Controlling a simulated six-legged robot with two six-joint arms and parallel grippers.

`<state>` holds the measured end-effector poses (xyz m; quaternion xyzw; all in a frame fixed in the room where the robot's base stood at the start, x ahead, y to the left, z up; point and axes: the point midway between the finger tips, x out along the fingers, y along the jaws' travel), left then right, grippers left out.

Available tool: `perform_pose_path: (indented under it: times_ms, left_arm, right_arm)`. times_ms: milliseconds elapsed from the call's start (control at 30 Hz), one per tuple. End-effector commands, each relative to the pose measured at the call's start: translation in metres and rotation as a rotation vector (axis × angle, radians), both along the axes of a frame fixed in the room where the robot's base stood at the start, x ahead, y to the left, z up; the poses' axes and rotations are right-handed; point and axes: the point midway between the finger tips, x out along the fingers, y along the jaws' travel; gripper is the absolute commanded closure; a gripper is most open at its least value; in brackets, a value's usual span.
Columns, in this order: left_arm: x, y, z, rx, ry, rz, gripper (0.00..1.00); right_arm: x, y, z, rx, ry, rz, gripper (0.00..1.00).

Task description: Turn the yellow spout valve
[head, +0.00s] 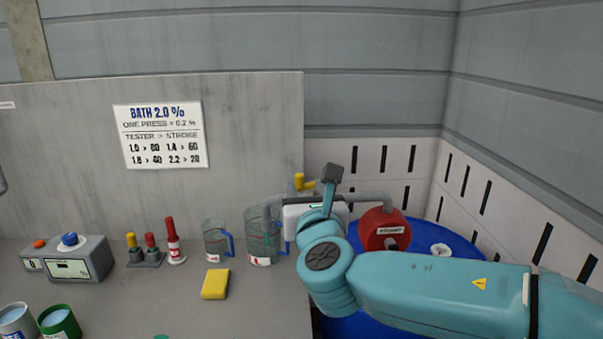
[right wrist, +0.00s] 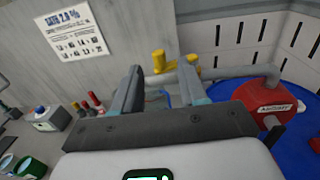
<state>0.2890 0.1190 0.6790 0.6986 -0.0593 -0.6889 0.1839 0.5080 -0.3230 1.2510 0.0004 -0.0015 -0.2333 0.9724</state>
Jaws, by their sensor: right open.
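The yellow spout valve (head: 300,181) sits on the grey spout pipe (head: 370,197) of the red drum pump, behind my right gripper in the head view. In the right wrist view two yellow parts show, the left one (right wrist: 158,61) between my fingers and another (right wrist: 193,61) by the right fingertip. My right gripper (right wrist: 159,72) is open, with its two fingers apart and pointing toward the valve. I see no contact, though the depth gap is hard to judge. In the head view its dark fingertip (head: 331,173) stands just right of the valve. My left gripper is not in view.
The red pump (head: 383,229) stands on a blue drum (head: 430,237). Left of the valve, a grey bench (head: 190,305) holds two clear jugs (head: 216,241), a yellow sponge (head: 215,284), a tester (head: 80,260) and cups (head: 59,322). A panel with a sign (head: 160,135) stands behind.

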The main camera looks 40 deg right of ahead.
Motion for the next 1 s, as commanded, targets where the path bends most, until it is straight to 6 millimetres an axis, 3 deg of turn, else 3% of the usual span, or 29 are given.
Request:
perform_pose_path:
  times_ms: [100,300,733,767,867,1000]
  left_arm:
    - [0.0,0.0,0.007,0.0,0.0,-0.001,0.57]
    - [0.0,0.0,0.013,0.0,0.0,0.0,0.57]
    - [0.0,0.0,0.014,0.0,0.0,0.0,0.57]
    - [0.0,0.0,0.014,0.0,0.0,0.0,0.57]
    - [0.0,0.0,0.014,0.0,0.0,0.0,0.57]
    - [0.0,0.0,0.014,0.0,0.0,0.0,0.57]
  right_arm:
    - [0.026,-0.014,0.001,0.0,0.004,-0.002,0.58]
    - [0.056,-0.029,0.001,0.0,0.002,0.002,0.58]
    - [0.067,-0.036,0.0,0.0,0.001,0.004,0.58]
    - [0.067,-0.036,0.0,0.0,0.001,0.004,0.64]
    - [0.067,-0.036,0.0,0.0,0.001,0.004,0.97]
    - [0.067,-0.036,0.0,0.001,0.0,0.004,1.0]
